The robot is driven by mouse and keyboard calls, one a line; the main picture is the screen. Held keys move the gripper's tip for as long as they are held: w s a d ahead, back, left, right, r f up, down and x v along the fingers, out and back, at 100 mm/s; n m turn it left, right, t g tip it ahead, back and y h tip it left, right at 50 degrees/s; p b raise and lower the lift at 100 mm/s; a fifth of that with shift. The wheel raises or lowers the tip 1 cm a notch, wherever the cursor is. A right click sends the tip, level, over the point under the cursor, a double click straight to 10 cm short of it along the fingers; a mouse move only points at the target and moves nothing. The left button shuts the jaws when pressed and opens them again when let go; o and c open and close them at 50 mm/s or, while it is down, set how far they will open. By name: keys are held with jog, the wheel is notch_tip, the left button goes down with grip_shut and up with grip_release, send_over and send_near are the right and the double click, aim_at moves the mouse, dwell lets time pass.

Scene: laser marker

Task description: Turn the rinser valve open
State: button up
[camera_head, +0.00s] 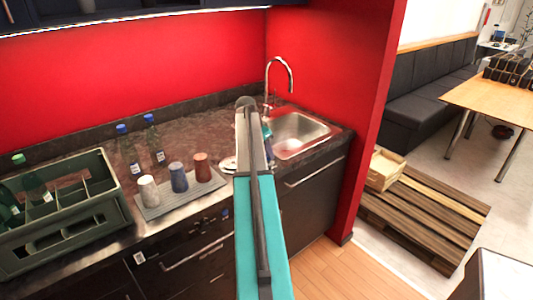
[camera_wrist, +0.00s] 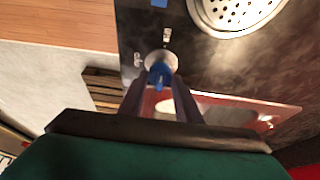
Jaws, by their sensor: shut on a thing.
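The rinser's round perforated plate (camera_wrist: 236,12) lies on the counter just above and right of the valve.
A steel sink (camera_head: 300,132) with a tall tap (camera_head: 280,62) is right of my arm. A grey tray (camera_head: 180,205) with three cups, two bottles and a green crate (camera_head: 60,243) stand left. A pallet (camera_head: 425,215) lies on the floor at right.

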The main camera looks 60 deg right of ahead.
dwell(0.3)
jog(key=o, duration=1)
jog(key=shift+r, duration=0.15)
jog(key=shift+b+v, duration=1.5)
jog(key=shift+v, duration=5.3)
jog(key=shift+d, duration=0.15)
